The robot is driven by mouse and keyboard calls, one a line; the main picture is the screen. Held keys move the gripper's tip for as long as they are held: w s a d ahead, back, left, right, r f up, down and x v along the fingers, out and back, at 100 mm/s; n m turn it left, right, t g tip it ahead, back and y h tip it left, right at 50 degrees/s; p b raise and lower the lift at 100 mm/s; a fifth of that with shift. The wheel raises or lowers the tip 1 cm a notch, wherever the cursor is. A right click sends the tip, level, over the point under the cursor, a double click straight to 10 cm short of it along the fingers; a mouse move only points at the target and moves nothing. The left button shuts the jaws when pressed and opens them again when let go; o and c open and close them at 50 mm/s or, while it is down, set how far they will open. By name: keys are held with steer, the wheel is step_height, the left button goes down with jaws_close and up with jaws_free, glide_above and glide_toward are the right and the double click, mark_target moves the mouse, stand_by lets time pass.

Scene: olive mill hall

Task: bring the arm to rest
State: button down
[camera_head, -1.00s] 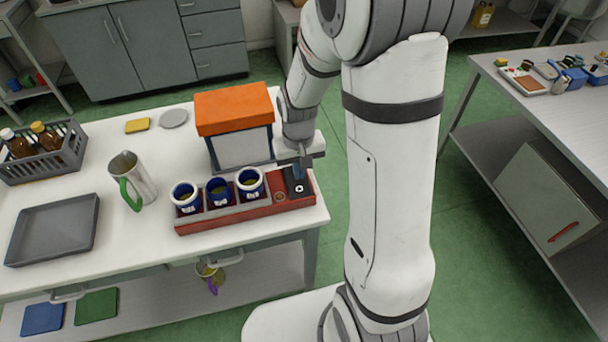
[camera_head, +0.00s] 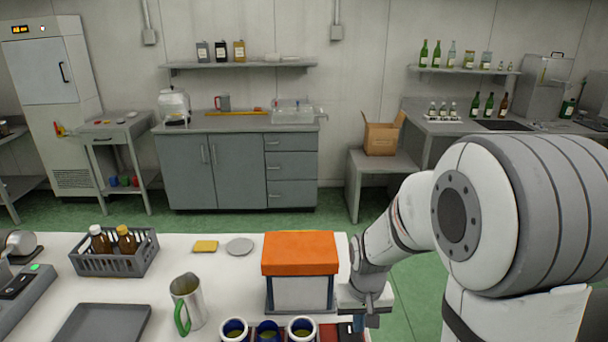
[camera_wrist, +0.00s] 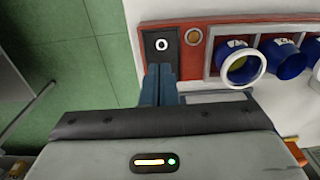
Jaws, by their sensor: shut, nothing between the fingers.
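My gripper (camera_head: 371,318) is at the right end of the white table (camera_head: 215,275), just right of the box with the orange lid (camera_head: 300,252). In the wrist view its two blue-grey fingers (camera_wrist: 160,84) are closed together with nothing between them. They point toward a black block with a white ring mark (camera_wrist: 161,45) at the end of the red rack (camera_wrist: 204,62). I cannot tell whether the fingertips touch the rack. My arm reaches out from the right side of the head view.
Several blue cups stand in the rack, one nearest my fingers (camera_wrist: 241,66). A metal jug with a green handle (camera_head: 187,300), a grey tray (camera_head: 103,325) and a bottle crate (camera_head: 115,262) are further left. Green floor (camera_wrist: 70,80) lies open beyond the table's end.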

steer(key=s+d+r+t+b, duration=0.1)
steer(key=s+r+t+b, duration=0.1)
steer(key=s+r, duration=1)
steer(key=shift+s+d+r+t, duration=0.25)
steer(key=shift+s+t, duration=0.25)
steer(key=shift+s, duration=0.35)
steer(key=c, duration=2.2)
jaws_free()
